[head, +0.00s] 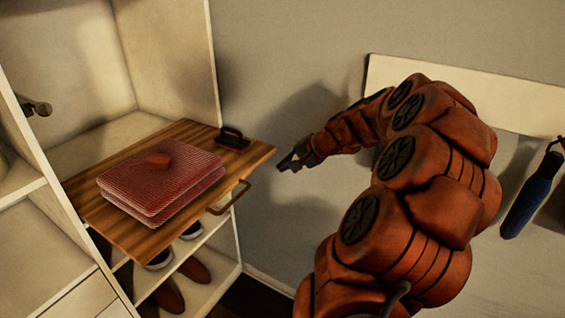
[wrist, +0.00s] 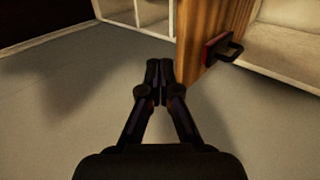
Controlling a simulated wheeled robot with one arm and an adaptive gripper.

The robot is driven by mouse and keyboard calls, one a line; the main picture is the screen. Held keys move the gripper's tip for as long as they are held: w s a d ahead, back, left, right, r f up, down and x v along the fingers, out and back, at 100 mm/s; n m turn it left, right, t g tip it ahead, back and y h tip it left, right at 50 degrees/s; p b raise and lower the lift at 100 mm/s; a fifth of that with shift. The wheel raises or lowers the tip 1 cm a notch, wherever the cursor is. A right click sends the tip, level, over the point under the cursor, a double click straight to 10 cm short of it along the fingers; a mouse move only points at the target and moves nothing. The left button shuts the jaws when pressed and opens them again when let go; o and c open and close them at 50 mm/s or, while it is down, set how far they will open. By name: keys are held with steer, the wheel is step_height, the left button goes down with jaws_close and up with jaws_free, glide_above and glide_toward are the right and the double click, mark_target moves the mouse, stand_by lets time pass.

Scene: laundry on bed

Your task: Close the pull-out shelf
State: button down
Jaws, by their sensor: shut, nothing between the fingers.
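The pull-out shelf (head: 112,222) is a wooden board that sticks out of the white cabinet. A curved handle (head: 228,198) is on its front edge.
The white cabinet (head: 180,60) stands at the left, with shoes (head: 195,270) on lower shelves below the board. A grey wall (head: 290,60) is behind my arm. A blue item (head: 530,195) hangs at the right. Free space lies between the board and my arm.

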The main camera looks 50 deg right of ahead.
steer(key=w+a+f+p, duration=0.2)
steer(key=w+f, duration=0.3)
steer(key=w, duration=0.4)
steer(key=shift+p, duration=0.5)
steer(key=shift+w, duration=0.25)
